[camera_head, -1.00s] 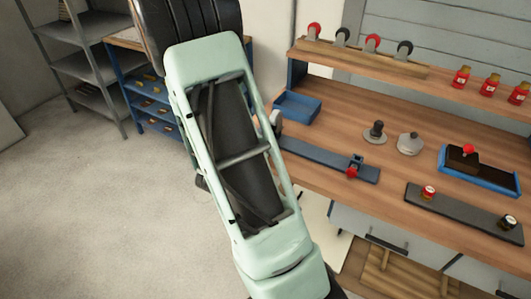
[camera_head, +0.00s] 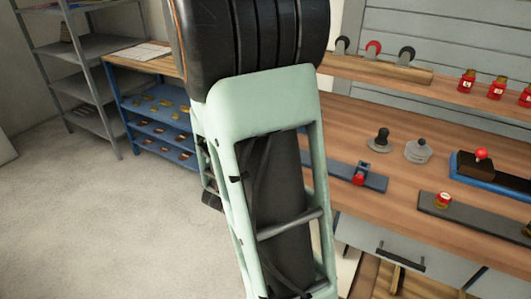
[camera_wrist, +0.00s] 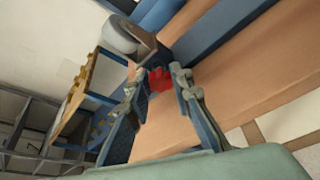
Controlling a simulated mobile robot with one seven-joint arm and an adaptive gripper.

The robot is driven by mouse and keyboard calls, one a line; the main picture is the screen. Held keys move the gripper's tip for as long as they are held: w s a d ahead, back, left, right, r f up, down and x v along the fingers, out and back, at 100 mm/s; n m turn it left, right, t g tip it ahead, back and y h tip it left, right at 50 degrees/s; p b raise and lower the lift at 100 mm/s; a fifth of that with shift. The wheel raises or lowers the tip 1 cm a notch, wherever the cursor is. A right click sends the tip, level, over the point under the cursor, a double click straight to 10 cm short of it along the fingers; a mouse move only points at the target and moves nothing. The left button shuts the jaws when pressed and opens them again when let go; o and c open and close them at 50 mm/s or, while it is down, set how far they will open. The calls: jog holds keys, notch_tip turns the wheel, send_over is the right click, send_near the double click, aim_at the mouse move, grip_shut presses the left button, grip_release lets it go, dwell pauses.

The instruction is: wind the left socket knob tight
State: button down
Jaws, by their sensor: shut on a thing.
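In the wrist view, a red knob (camera_wrist: 160,80) sits between the two fingers of my gripper (camera_wrist: 159,86), which is shut on it. Just beyond it is a dark bracket with a pale grey round part (camera_wrist: 119,36). In the head view, my gripper and the left end of the blue-grey bar (camera_head: 333,171) are hidden behind my arm. I cannot tell from these frames how tight the held knob is.
On the wooden bench stand a dark knobbed piece (camera_head: 380,141), a grey domed piece (camera_head: 418,151) and a blue tray (camera_head: 490,184). A dark bar (camera_head: 480,216) with a red-topped part lies at the front. A blue shelf unit (camera_head: 122,103) stands left; the floor before it is clear.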

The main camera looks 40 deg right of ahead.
jog(key=c, duration=1.7)
grip_release()
jog(key=shift+r+p, duration=0.15)
jog(key=shift+p, duration=0.6)
